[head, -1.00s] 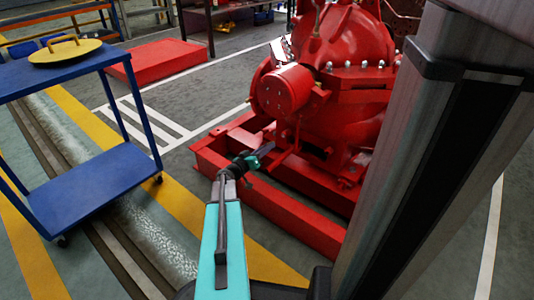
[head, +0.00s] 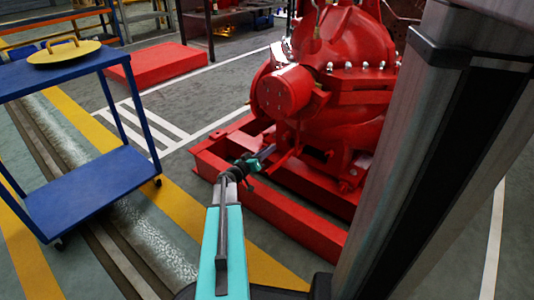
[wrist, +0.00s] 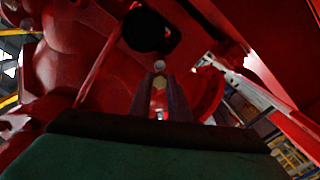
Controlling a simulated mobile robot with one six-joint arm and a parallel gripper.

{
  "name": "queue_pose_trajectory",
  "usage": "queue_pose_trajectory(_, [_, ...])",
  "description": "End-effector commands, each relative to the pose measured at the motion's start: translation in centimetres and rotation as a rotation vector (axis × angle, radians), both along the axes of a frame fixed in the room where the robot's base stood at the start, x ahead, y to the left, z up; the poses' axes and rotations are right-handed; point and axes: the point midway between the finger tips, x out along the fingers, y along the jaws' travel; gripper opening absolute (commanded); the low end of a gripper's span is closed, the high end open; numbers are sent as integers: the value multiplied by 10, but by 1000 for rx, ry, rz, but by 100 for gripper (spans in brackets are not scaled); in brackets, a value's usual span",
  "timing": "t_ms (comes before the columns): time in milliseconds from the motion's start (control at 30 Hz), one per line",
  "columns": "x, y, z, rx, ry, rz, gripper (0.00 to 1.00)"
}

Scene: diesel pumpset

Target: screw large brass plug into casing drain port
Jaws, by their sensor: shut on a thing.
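The red pump casing (head: 345,110) stands on a red base frame (head: 275,210) at the right of the head view. My gripper (head: 266,153) reaches in low beside the casing, just above the frame. In the wrist view my gripper (wrist: 159,95) has its two fingers shut on the brass plug (wrist: 158,82), a small yellowish piece between the tips. A dark round opening (wrist: 150,30) shows on the red casing beyond the fingertips; I cannot tell whether it is the drain port. The plug looks apart from this opening. In the head view the plug is too small to make out.
A blue trolley (head: 95,185) with a yellow handled lid (head: 64,52) on top stands at the left. A red block (head: 160,63) lies on the floor behind. Red casing parts and frame rails lie close around my gripper. Floor between trolley and pump is clear.

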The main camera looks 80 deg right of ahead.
Motion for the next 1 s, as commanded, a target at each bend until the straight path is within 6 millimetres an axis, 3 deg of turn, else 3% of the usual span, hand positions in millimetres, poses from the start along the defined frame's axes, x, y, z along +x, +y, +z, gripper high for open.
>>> queue_pose_trajectory(600, [-20,-36,0,0,1,-1,0])
queue_pose_trajectory(1000, [-25,-45,1,0,1,1,0])
